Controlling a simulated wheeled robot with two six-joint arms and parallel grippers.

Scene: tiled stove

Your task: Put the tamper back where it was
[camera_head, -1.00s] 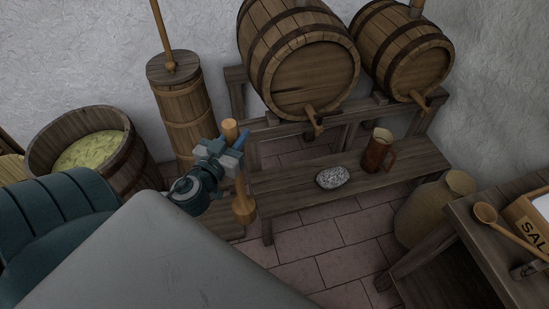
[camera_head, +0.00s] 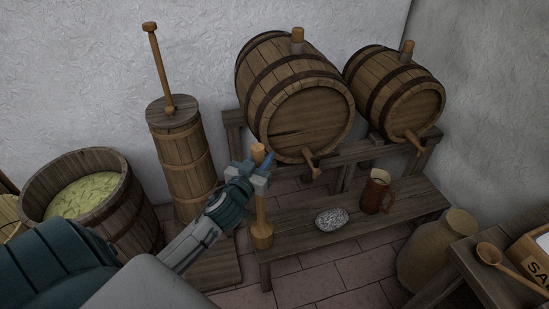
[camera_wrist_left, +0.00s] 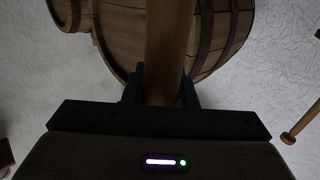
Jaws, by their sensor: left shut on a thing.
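The tamper (camera_head: 261,215) is a light wooden rod with a wider foot at its lower end and a knob at its top. It is upright, and its foot shows in front of the left end of the bench. My left gripper (camera_head: 260,175) is shut on the tamper's upper shaft. In the left wrist view the tamper's shaft (camera_wrist_left: 165,50) runs between the dark fingers. I cannot tell whether the foot touches the bench or hangs above it. My right gripper is not in view.
A low bench (camera_head: 300,241) holds a speckled stone (camera_head: 331,219) and a brown jug (camera_head: 376,192). Two barrels (camera_head: 300,115) lie on a rack behind. A churn (camera_head: 183,160) and a tub of leaves (camera_head: 135,205) stand left. A sack (camera_head: 435,250) and a table (camera_head: 470,275) are right.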

